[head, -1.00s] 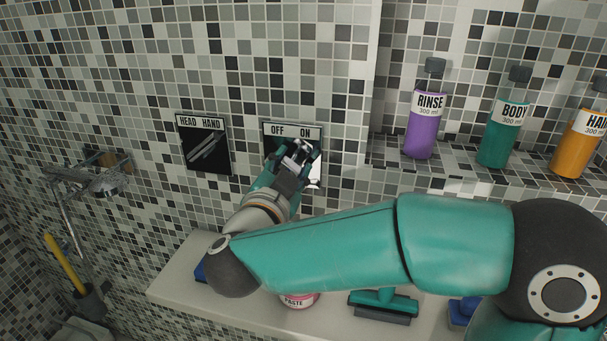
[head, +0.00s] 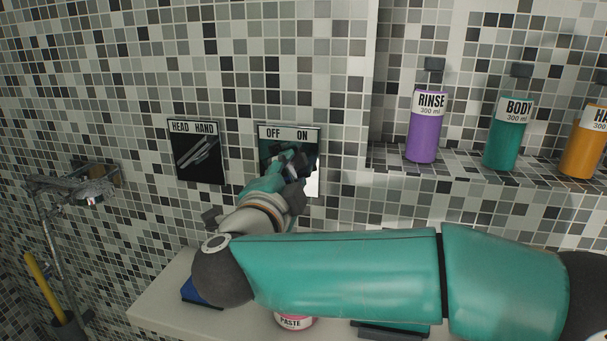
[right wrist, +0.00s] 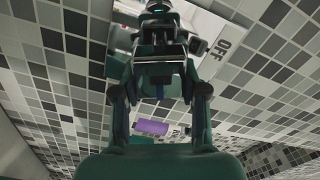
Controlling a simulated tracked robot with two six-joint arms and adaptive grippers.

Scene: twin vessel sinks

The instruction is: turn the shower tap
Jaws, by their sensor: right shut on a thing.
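The tap panel (head: 310,180), dark and glossy with a label strip reading OFF and ON, is on the tiled wall left of the shelf. My right gripper (head: 290,160) is in front of it, shut on the tap handle, which the fingers mostly hide. In the right wrist view the gripper (right wrist: 160,35) reaches toward the top, beside the OFF label (right wrist: 225,47); the handle's angle cannot be told. My left gripper is not in view.
A HEAD/HAND panel (head: 197,155) with a slanted bar sits to the left. A shower head (head: 85,190) is further left. RINSE (head: 423,140) and BODY (head: 508,150) bottles stand on the shelf at right. A PASTE tub (head: 294,321) is on the ledge below my right arm.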

